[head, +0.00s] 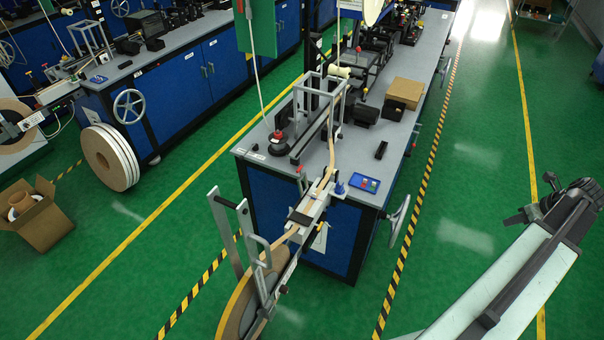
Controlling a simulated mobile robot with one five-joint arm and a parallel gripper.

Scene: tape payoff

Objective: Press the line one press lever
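The nearer workbench (253,192) has blue sides and a grey top and stands in the middle of the head view. A tape reel (238,308) hangs at its front end, with tape running up a metal guide onto the bench. A grey metal lever frame (238,232) with upright bars stands beside the reel. I cannot tell for certain which part is the line one press lever. My gripper (527,214) is at the right, over the green floor and well apart from the bench. Its fingers are too small and dark to read.
A second blue bench (185,85) with a loose reel (108,158) is at the left. An open cardboard box (42,222) sits on the floor. A handwheel (398,220) juts from the nearer bench's right side.

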